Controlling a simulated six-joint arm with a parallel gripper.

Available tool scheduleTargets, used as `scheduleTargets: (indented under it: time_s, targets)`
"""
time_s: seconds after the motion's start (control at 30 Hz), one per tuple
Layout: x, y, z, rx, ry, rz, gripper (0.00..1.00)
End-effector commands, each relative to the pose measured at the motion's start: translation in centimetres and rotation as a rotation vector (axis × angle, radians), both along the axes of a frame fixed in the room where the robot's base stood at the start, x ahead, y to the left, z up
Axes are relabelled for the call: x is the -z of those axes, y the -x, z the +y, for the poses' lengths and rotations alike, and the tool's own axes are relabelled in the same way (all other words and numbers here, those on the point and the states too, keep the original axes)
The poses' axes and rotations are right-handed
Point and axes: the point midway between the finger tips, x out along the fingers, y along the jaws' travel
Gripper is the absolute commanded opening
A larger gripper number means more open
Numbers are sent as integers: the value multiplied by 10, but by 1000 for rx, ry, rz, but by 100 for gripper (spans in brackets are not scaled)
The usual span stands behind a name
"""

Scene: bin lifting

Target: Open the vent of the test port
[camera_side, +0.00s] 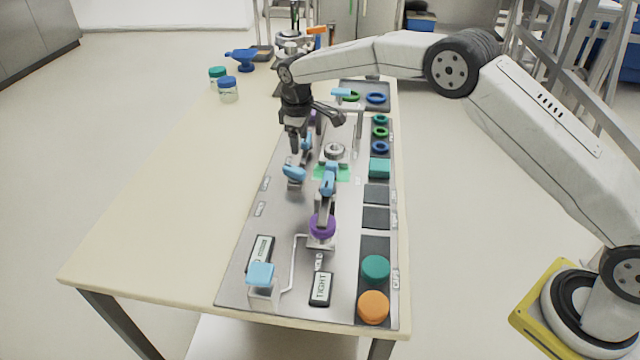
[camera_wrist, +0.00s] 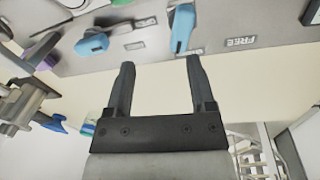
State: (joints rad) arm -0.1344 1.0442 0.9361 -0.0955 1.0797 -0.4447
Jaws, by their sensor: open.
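My gripper (camera_side: 295,146) is open and empty above the left side of the metal panel (camera_side: 262,215). A purple round knob (camera_side: 322,226) sits nearer the front. In the wrist view my two fingers (camera_wrist: 155,66) are spread, with one blue handle (camera_wrist: 181,28) close beyond the right fingertip and another (camera_wrist: 92,44) to the left. I cannot tell which part is the test port's vent.
Black-framed labels stand at the panel's front, one reading TIGHT (camera_side: 321,289), near a light-blue block (camera_side: 261,274). Green and orange caps (camera_side: 374,306) lie at the right, with coloured rings (camera_side: 380,132) farther back. Jars (camera_side: 228,90) stand back left; the table's left side is clear.

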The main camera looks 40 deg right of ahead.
Motion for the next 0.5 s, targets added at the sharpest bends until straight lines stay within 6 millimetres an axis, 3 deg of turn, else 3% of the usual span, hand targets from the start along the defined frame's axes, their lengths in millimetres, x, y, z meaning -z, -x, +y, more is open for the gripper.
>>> scheduleTargets:
  time_s: [0.2,0.5]
  targets:
    - [3,3,16,193,-72,72,71]
    - [4,4,19,230,-84,87,71]
